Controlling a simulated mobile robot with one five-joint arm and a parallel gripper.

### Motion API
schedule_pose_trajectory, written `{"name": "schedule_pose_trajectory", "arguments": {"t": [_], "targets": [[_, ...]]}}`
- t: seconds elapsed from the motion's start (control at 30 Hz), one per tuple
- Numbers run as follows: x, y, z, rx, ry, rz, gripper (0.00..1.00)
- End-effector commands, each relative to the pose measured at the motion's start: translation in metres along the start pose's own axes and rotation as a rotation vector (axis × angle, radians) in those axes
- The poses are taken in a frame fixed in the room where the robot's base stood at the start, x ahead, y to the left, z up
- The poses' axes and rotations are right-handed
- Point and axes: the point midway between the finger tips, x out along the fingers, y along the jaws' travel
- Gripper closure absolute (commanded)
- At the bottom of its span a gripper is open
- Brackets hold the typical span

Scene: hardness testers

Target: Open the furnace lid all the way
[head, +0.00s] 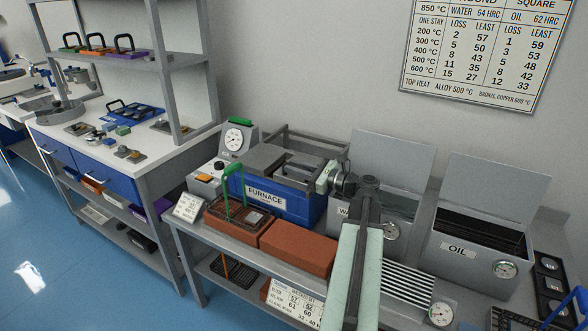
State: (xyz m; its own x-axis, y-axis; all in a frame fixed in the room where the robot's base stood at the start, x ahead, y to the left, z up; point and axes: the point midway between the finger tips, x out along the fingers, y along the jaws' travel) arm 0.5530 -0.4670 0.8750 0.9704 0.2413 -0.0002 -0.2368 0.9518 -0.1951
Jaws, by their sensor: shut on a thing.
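The blue furnace (283,207) with its white FURNACE label stands at the back of the bench, left of the middle. Its grey lid (262,158) looks flat on top, with a metal frame around and behind it. Dark gaps show beside the plates on top; how far the lid is open I cannot tell. My gripper (326,179) is at the furnace's upper right end, shut on what appears to be the lid handle. The gripped part is mostly hidden by the jaws. My arm reaches in from the bottom right.
Brick-red blocks (298,250) and a rack with a green handle (232,184) stand before the furnace. A water tank (372,216), partly behind my arm, and an oil tank (470,262) stand to the right with raised lids. A gauge tester (236,138) stands behind left.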

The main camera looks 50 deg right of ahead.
Motion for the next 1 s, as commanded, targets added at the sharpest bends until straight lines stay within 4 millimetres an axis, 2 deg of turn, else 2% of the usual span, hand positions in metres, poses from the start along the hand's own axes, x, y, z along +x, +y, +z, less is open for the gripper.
{"name": "schedule_pose_trajectory", "arguments": {"t": [0.17,0.4,0.47,0.77,0.8,0.87,1.0], "targets": [[0.0,-0.016,-0.003,-0.001,-0.001,-0.001,1.0],[0.0,-0.069,-0.013,-0.001,-0.001,-0.001,1.0],[0.0,-0.078,-0.015,-0.001,-0.001,-0.001,1.0],[-0.001,-0.08,-0.016,-0.001,-0.001,0.0,1.0],[-0.001,-0.08,-0.016,-0.001,0.0,0.0,0.79],[-0.001,-0.08,-0.016,-0.001,0.0,0.0,0.62],[-0.001,-0.081,-0.016,-0.001,0.0,-0.001,0.62]]}}
